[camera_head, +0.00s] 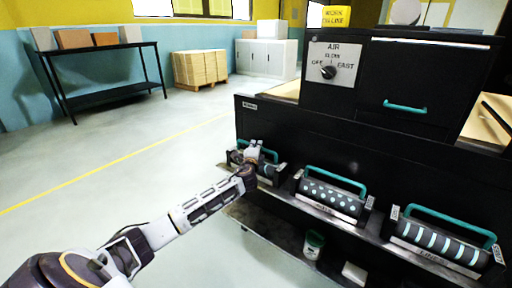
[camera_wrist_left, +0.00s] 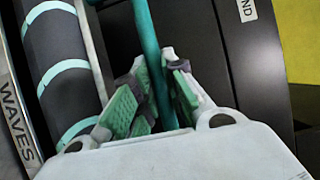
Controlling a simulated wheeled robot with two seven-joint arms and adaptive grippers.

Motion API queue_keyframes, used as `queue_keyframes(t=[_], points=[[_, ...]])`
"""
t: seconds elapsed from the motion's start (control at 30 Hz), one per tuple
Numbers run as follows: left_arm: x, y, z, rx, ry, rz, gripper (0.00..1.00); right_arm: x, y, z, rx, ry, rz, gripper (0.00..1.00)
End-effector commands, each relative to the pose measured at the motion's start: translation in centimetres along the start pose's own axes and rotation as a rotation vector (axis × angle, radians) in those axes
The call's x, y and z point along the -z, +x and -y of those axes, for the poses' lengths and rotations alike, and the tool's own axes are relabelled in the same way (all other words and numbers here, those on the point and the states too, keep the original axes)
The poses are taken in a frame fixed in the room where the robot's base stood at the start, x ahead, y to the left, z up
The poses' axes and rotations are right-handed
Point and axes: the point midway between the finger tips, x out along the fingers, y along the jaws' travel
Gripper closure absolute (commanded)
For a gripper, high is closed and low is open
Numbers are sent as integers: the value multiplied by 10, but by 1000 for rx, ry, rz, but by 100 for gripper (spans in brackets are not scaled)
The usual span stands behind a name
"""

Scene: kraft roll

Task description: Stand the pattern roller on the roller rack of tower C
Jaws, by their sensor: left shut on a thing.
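The pattern roller at the left (camera_head: 268,172) is dark with pale teal bands in the left wrist view (camera_wrist_left: 58,62), beside a plate reading WAVES (camera_wrist_left: 18,125). It has a teal bar handle (camera_wrist_left: 149,35). My left gripper (camera_head: 252,152) is at this roller; in the left wrist view its green-padded fingers (camera_wrist_left: 157,85) are shut around the teal handle. The roller lies in its cradle on the shelf along the black tower's front (camera_head: 290,135); I cannot tell whether it is lifted at all. The gripper hides part of it. My right gripper is not in view.
A dotted roller (camera_head: 331,195) and a striped roller (camera_head: 440,240), each with a teal handle, lie farther right. Above are an AIR dial (camera_head: 328,72) and a drawer (camera_head: 420,85). A green-lidded cup (camera_head: 313,245) stands below. The floor at left is clear.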

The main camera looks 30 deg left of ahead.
Motion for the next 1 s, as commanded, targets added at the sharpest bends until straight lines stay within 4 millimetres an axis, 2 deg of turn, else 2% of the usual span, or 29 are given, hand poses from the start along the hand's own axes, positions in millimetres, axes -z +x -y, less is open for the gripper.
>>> queue_keyframes(t=[0.03,0.23,0.27,0.43,1.0], points=[[0,1,6,8,-1,0,100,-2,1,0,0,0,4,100],[0,1,4,8,-2,0,100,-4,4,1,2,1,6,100],[0,0,-1,0,-1,0,86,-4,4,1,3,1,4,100],[0,0,-1,0,0,0,66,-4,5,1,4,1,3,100],[0,-4,1,0,0,-1,66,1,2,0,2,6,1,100]])
